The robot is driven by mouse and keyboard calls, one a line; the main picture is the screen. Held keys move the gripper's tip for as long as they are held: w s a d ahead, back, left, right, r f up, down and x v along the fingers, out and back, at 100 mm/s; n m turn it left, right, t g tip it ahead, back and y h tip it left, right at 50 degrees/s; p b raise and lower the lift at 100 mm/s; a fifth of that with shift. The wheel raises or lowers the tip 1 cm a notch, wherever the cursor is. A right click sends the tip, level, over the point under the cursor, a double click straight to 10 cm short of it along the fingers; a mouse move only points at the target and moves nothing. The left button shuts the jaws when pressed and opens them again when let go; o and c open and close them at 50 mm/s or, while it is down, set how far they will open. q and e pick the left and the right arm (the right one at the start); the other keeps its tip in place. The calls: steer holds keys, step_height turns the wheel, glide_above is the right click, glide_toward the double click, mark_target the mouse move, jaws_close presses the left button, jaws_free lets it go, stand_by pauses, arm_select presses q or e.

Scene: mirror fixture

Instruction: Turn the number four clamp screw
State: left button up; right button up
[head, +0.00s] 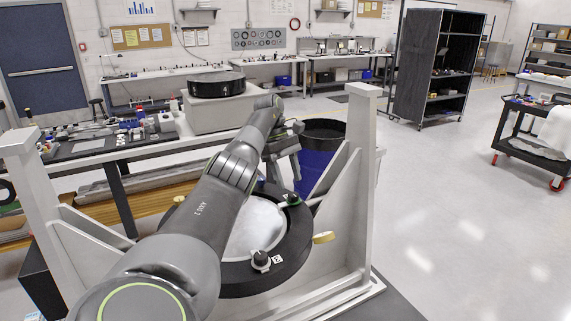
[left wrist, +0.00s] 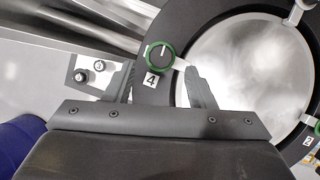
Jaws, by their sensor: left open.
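The number four clamp screw (left wrist: 160,56) is a dark knob with a green ring and a white pointer line, beside a white "4" label on the black mirror ring (left wrist: 155,97). In the left wrist view my left gripper (left wrist: 161,72) is open, its two fingers apart on either side of the screw's near side. I cannot tell whether they touch it. In the head view a green-ringed knob (head: 292,198) shows at the ring's upper right, below my left gripper (head: 284,160), whose fingers are unclear. The round pale mirror (head: 255,228) lies inside the ring. My right gripper is out of view.
Another clamp screw (head: 261,261) stands at the ring's lower edge, labelled 2. White fixture posts (head: 362,150) rise on both sides. A blue bin (head: 318,165) stands behind the fixture. A small plate (left wrist: 90,75) with two round fasteners is left of the screw.

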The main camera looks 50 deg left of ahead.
arm_select(q)
steer(key=shift+b+v, duration=0.3)
steer(key=shift+v, duration=1.45)
steer(key=shift+f, duration=0.1)
